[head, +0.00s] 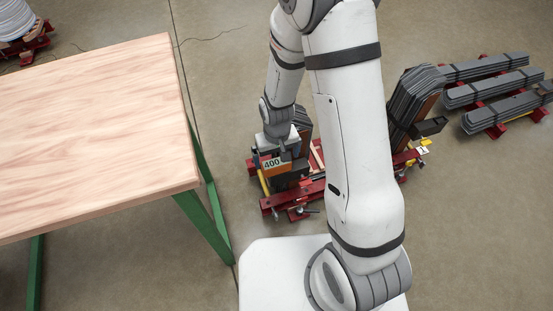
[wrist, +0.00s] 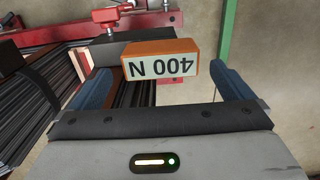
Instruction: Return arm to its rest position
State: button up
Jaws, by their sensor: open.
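My arm reaches down past the table to the red core stand, and it is not folded in. My gripper (head: 284,152) is low at the left end of the stand. In the wrist view, its two blue-grey fingers (wrist: 163,78) are wide apart. An orange block (wrist: 160,47) with a white "400 N" label shows between and beyond the fingers, with a gap to the right finger. The block's label also shows in the head view (head: 272,163). Whether the left finger touches anything is unclear.
Stacked dark laminations (head: 410,98) stand on the red stand (head: 285,200) behind my arm. More lamination bundles (head: 495,92) lie at the upper right. A wooden table (head: 90,120) with green legs stands at left. Bare floor lies between.

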jog(key=shift+r, duration=1.2)
